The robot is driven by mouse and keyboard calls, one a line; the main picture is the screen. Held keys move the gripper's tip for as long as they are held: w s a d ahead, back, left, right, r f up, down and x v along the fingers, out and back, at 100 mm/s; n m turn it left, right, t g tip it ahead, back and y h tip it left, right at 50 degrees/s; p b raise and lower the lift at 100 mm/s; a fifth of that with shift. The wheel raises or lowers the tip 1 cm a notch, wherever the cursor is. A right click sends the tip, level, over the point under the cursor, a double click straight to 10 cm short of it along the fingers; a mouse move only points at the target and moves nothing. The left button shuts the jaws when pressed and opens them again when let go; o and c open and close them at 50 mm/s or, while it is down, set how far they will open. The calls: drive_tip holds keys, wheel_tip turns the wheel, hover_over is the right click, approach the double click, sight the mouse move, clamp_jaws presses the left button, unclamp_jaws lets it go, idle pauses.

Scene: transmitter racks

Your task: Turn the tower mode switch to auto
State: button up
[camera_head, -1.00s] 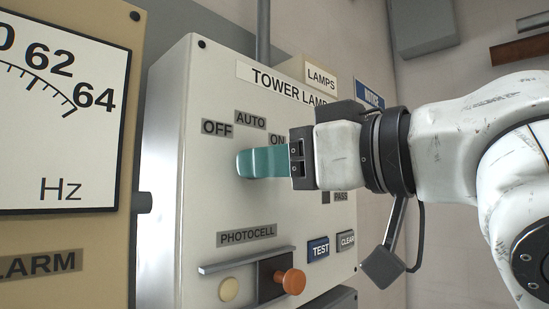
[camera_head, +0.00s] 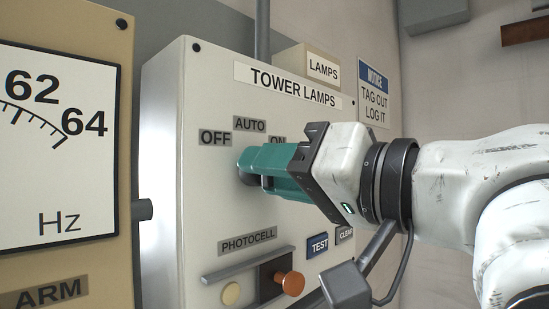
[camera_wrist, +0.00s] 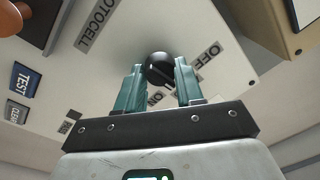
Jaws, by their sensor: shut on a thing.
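The tower mode switch is a round black knob (camera_wrist: 159,66) on the pale TOWER LAMPS panel (camera_head: 205,95). In the wrist view it sits between the two teal fingers of my gripper (camera_wrist: 158,72), which is shut on it. In the head view my gripper (camera_head: 262,167) reaches the panel below the AUTO label (camera_head: 249,125), and its fingers hide most of the knob. The OFF label (camera_head: 215,138) is left of AUTO, and the ON label (camera_head: 277,141) is right of it, partly covered. I cannot tell clearly which label the knob points to.
Below are the PHOTOCELL label (camera_head: 247,241), an orange knob (camera_head: 292,283) beside a metal ledge (camera_head: 236,264), and the TEST button (camera_head: 317,246). A frequency meter (camera_head: 55,150) stands at the left. A notice sign (camera_head: 374,92) hangs on the wall behind.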

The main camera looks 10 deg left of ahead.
drive_tip(key=shift+m, duration=0.4)
drive_tip(key=o, duration=1)
drive_tip(key=shift+o, duration=0.2)
drive_tip(key=shift+d, duration=0.1)
drive_tip(key=b+v, duration=0.1)
drive_tip(key=v, duration=0.9)
drive_tip(key=shift+s+d+b, duration=0.2)
drive_tip(key=shift+d+b, duration=0.1)
drive_tip(key=shift+b, duration=0.1)
drive_tip(key=shift+f, duration=0.1)
